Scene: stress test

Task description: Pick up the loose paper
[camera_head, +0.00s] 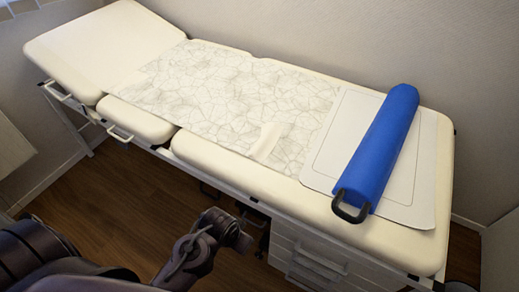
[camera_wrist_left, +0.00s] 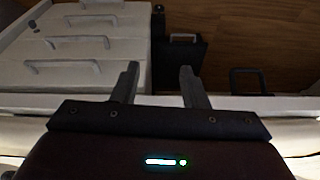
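A thin white paper sheet with a grey crease-like line pattern (camera_head: 225,95) lies across the middle of the cream padded exam table. A small plain pale folded piece or flap (camera_head: 267,141) lies on its front part; I cannot tell whether it is separate. My left gripper (camera_wrist_left: 160,82) is open in the left wrist view, its two fingers apart with nothing between them. No paper shows in that view. In the head view a dark arm of mine reaches in from the lower left, below the table's front edge; its fingers cannot be made out. My right gripper is not seen.
A blue bolster (camera_head: 381,147) with a black handle lies on a plain outlined mat (camera_head: 425,160) at the table's right end. White drawers (camera_head: 315,255) with handles stand below. A raised backrest (camera_head: 95,45) is at left. Wooden floor (camera_head: 120,195) is clear at left.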

